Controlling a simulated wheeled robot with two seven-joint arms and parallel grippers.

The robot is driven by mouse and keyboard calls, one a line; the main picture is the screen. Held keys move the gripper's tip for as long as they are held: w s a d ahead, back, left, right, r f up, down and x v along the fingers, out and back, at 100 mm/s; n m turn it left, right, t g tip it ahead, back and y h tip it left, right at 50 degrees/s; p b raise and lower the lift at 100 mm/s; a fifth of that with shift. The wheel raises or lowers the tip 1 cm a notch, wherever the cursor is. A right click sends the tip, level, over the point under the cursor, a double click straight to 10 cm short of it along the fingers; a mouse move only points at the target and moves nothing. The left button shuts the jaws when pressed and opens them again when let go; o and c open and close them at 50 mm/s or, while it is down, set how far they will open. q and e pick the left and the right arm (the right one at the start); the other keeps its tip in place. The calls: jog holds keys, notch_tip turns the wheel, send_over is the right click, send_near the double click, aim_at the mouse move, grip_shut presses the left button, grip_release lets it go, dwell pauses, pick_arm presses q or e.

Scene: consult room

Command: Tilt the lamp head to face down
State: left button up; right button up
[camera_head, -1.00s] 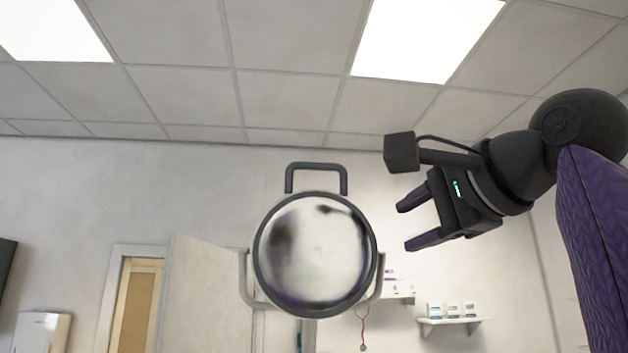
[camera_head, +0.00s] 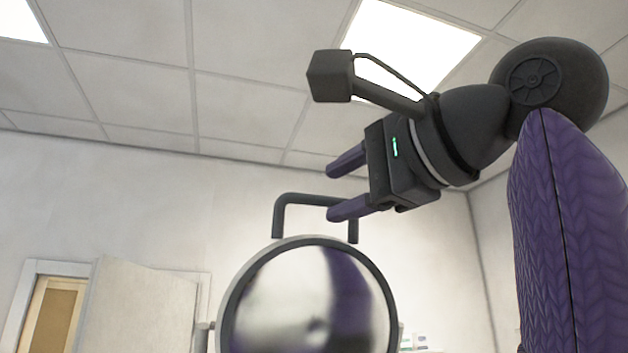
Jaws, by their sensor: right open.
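The lamp head (camera_head: 300,300) is a round, mirror-like disc with a grey rim, low in the middle of the head view. Its face points toward me, and its lower part is cut off by the frame's bottom edge. A dark U-shaped handle (camera_head: 300,199) stands up from the top of its rim. My right gripper (camera_head: 338,190) is open, its two purple fingers pointing left. The lower finger overlaps the handle's right corner in the picture; whether they touch I cannot tell. The upper finger is above the handle. My left gripper is not in view.
A doorway with an open white door (camera_head: 140,310) is at the lower left. Small boxes (camera_head: 415,342) show behind the lamp's right side. Ceiling panels (camera_head: 410,45) are above. The space left of the handle is clear.

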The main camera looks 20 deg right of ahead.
aim_at(320, 200)
jog(key=p+x, duration=0.1)
jog(key=x, duration=0.3)
jog(key=shift+w+a, duration=0.15)
jog(key=shift+w, duration=0.25)
jog(key=shift+s, duration=0.25)
jog(key=shift+c, duration=0.2)
jog(key=shift+w, duration=0.15)
grip_shut()
dwell(0.4)
